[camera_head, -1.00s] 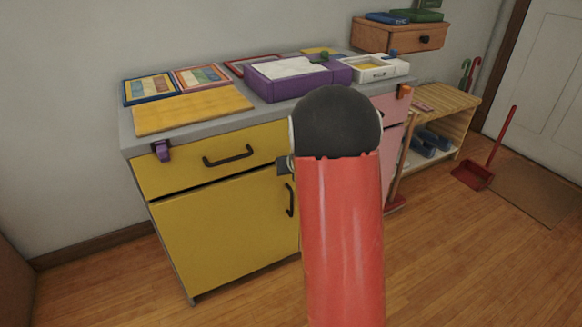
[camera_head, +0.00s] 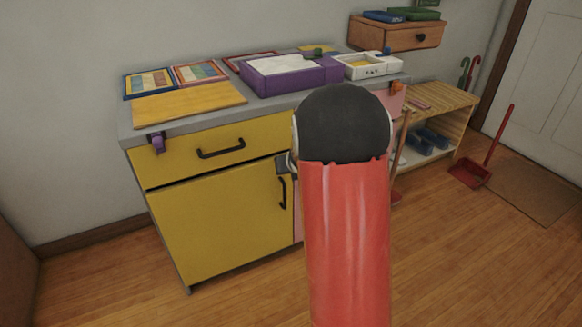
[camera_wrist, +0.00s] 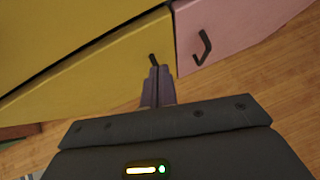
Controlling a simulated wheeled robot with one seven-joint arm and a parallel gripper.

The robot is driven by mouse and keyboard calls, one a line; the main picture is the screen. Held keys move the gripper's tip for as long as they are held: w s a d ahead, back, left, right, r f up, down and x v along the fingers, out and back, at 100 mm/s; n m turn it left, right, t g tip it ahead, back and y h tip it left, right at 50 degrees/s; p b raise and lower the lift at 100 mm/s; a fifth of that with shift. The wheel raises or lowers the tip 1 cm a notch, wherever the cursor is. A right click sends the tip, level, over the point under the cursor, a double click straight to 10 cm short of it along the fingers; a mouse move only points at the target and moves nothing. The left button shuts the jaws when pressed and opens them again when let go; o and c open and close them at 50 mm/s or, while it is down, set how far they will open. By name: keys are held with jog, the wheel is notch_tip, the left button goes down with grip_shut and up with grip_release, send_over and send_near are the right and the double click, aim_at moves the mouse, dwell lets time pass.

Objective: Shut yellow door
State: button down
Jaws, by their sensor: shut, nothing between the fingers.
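The yellow door (camera_head: 215,230) is the lower front of the cabinet, with a black upright handle (camera_head: 282,191) near its right edge. It looks flush or nearly flush with the front; I cannot tell whether a small gap remains. In the wrist view, the yellow door (camera_wrist: 105,80) shows with part of its handle (camera_wrist: 153,59) just beyond the fingertips. My gripper (camera_wrist: 159,70) is shut and empty, in front of the door near the handle. Whether it touches is unclear. In the head view, my arm hides most of the gripper.
A yellow drawer (camera_head: 210,154) lies above the door. A pink door (camera_wrist: 235,25) with a dark handle adjoins at right. The counter holds a purple box (camera_head: 290,80) and framed pictures. A red dustpan (camera_head: 470,173) lies at right. Wooden floor in front is clear.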

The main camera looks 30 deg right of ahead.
jog(key=d+p+v, duration=0.1)
jog(key=v, duration=0.7)
jog(key=shift+d, duration=0.2)
jog(key=shift+s, duration=0.15)
jog(key=s+a+r+m+h, duration=0.3)
jog(key=s+r+m, duration=0.65)
jog(key=m, duration=0.65)
jog(key=s+a+m+g+y, duration=0.3)
jog(key=s+a+m+y, duration=0.2)
jog(key=s+a+m, duration=1)
jog(key=s+f+m, duration=0.1)
jog(key=s+m, duration=0.1)
jog(key=s, duration=0.1)
jog(key=shift+a, duration=0.2)
jog(key=shift+s, duration=0.1)
